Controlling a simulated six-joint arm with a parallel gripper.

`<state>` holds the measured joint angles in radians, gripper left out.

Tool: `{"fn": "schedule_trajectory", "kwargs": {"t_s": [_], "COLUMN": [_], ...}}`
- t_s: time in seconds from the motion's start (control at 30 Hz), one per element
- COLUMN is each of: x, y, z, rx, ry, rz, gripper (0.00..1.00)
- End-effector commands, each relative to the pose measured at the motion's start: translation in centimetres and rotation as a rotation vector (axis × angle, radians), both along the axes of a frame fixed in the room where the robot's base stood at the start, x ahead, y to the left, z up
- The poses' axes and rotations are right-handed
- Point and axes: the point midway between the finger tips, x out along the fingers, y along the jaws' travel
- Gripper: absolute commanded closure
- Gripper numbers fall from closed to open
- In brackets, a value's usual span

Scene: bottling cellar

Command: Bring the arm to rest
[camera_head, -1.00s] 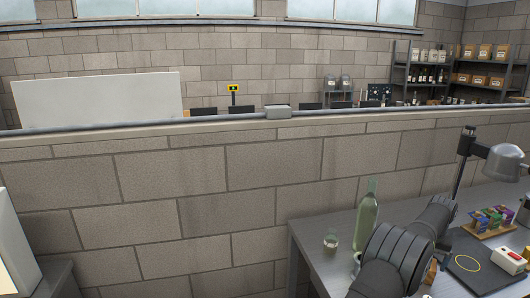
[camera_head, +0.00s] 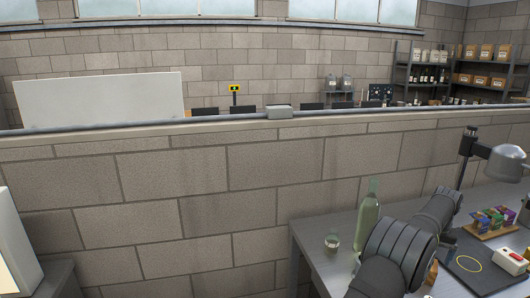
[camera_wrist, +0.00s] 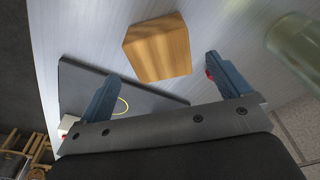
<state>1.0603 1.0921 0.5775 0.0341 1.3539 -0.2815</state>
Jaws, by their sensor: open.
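My gripper (camera_wrist: 165,82) shows in the wrist view with its two blue-grey fingers spread wide and nothing between them. A wooden block (camera_wrist: 157,48) lies on the table beyond the fingertips. I cannot tell the exact gap between them. In the head view my dark arm reaches over the table (camera_head: 330,262), and the gripper itself is hidden there. A blurred greenish bottle also shows at the right of the wrist view (camera_wrist: 296,38).
A dark mat (camera_head: 484,277) with a yellow ring lies right of my arm. Next to it are a white box with a red button (camera_head: 511,261), a rack of colourful packets (camera_head: 494,221) and a lamp (camera_head: 505,162). A block wall (camera_head: 200,200) stands behind the table.

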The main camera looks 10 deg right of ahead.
Motion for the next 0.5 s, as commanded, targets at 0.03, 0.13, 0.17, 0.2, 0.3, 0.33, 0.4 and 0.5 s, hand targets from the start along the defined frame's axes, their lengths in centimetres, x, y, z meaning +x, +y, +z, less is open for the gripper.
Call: {"fn": "schedule_trajectory", "kwargs": {"t_s": [0.03,0.13,0.17,0.2,0.3,0.33,0.4,0.5], "x": [-0.1,-0.3,-0.3,-0.4,-0.4,-0.3,-0.2,0.0], "y": [0.1,0.2,0.3,0.4,0.4,0.3,0.2,0.0], "z": [1.2,3.1,3.7,4.6,3.4,2.8,1.4,-0.6], "rx": [-0.003,-0.001,-0.002,-0.002,0.006,0.005,0.005,0.004], "ry": [-0.001,0.000,-0.001,-0.001,0.004,0.003,0.004,0.002], "rz": [0.000,-0.001,-0.001,-0.001,-0.001,-0.001,0.000,0.000], "gripper": [0.06,0.06,0.06,0.06,0.06,0.06,0.06,0.06]}}
